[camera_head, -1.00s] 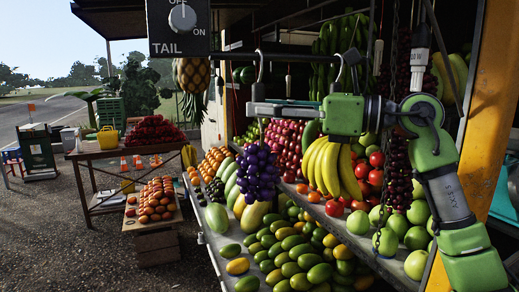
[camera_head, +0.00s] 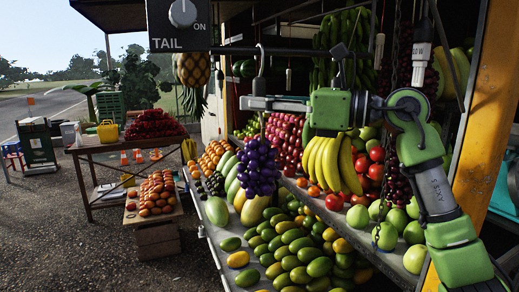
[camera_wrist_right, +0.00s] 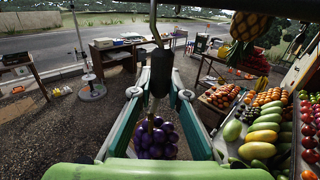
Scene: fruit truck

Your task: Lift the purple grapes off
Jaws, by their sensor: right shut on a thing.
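The purple grapes (camera_head: 258,168) hang in a bunch below a dark metal hook (camera_head: 262,62) at the front of the fruit stall. My right gripper (camera_head: 252,103) reaches in from the right, level with the top of the bunch. In the right wrist view its fingers (camera_wrist_right: 158,78) are closed around the dark stem or hook piece, with the grapes (camera_wrist_right: 156,138) hanging just below. The exact contact is partly hidden by the fingers. My left gripper is not in view.
Yellow bananas (camera_head: 334,163) hang close to the right of the grapes. Mangoes (camera_head: 295,250) and melons (camera_head: 217,211) lie on the shelves below. A pineapple (camera_head: 193,70) hangs to the left. Open gravel lies left of the stall.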

